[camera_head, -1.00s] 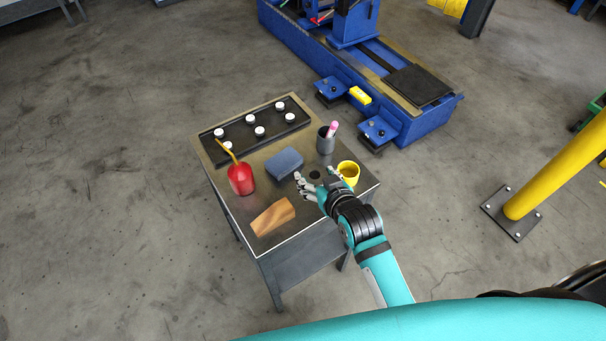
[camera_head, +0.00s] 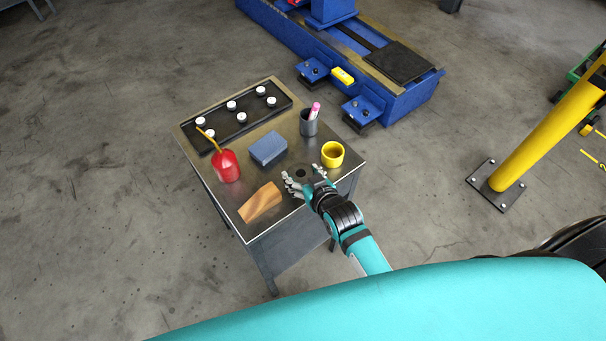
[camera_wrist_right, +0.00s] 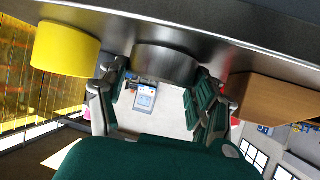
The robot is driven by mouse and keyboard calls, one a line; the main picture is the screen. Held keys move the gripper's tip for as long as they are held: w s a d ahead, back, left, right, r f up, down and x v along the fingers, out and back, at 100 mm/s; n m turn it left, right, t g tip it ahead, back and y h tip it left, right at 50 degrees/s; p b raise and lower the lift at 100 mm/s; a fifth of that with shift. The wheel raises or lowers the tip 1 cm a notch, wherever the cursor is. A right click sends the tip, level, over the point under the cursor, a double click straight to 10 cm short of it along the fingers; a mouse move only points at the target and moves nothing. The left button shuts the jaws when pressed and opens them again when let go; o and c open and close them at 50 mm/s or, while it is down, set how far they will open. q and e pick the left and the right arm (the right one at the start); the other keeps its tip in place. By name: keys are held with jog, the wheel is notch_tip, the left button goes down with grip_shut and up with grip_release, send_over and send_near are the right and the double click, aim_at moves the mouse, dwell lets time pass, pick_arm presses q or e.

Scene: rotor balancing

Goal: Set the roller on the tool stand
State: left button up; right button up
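The roller (camera_head: 302,166) is a short dark-grey metal cylinder with a dark central bore. It is at the front right of the tool stand's metal top (camera_head: 294,135), between the wooden block and the yellow cup. In the right wrist view the roller (camera_wrist_right: 165,66) sits between both fingers, close against the grey top. I cannot tell whether it touches the top. My right gripper (camera_head: 304,179) is shut on the roller, with fingers along opposite sides; it also shows in the right wrist view (camera_wrist_right: 162,82). My left gripper is not in view.
On the stand are a wooden block (camera_head: 261,202), yellow cup (camera_head: 333,156), blue block (camera_head: 268,148), red oil can (camera_head: 226,167), grey pen cup (camera_head: 308,125) and black tray (camera_head: 222,130) with white pieces. A blue machine (camera_head: 385,98) and yellow post (camera_head: 540,130) stand beyond.

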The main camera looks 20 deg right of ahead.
jog(key=o, duration=0.4)
jog(key=shift+o, duration=0.2)
jog(key=shift+r, duration=0.2)
jog(key=v, duration=1.2)
jog(key=shift+b, duration=0.3)
jog(key=shift+s+f, duration=0.1)
jog(key=shift+f, duration=0.05)
jog(key=s+f+g, duration=0.2)
jog(key=s+f, duration=0.2)
jog(key=f, duration=0.8)
jog(key=s+f+g, duration=0.3)
jog(key=s+f, duration=0.1)
jog(key=f, duration=0.9)
jog(key=s+d+f+g+h, duration=0.1)
jog(key=s+d+f+g, duration=0.2)
jog(key=s+f, duration=0.6)
jog(key=s+d+f+g+h, duration=0.1)
jog(key=s+d+f+g, duration=0.2)
jog(key=s+f, duration=0.6)
jog(key=s+d, duration=0.1)
jog(key=s, duration=0.4)
jog(key=shift+s+d+n, duration=0.25)
jog(key=shift+n, duration=0.05)
